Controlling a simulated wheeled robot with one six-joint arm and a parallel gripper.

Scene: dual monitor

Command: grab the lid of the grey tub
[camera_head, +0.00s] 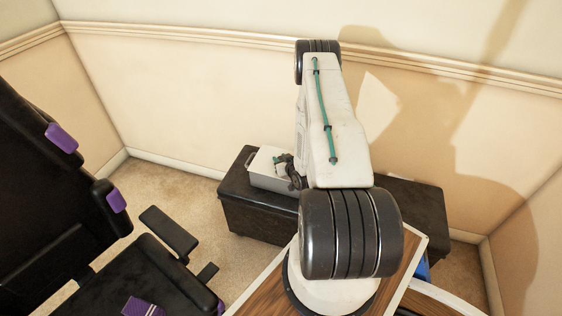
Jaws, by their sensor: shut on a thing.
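The grey tub (269,183) stands on a black bench, left of my arm. Its pale lid (264,161) shows on top, and the tub's right part is hidden behind my arm. My gripper (283,163) is small and dark in this view, at the right part of the lid. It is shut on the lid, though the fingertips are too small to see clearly. I cannot tell whether the lid is lifted off the rim.
The black bench (250,213) runs along the wall behind my arm. A black chair with purple pads (165,265) stands at the left. A wooden surface with a white edge (262,290) is below my arm. Carpet (160,190) is clear between chair and bench.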

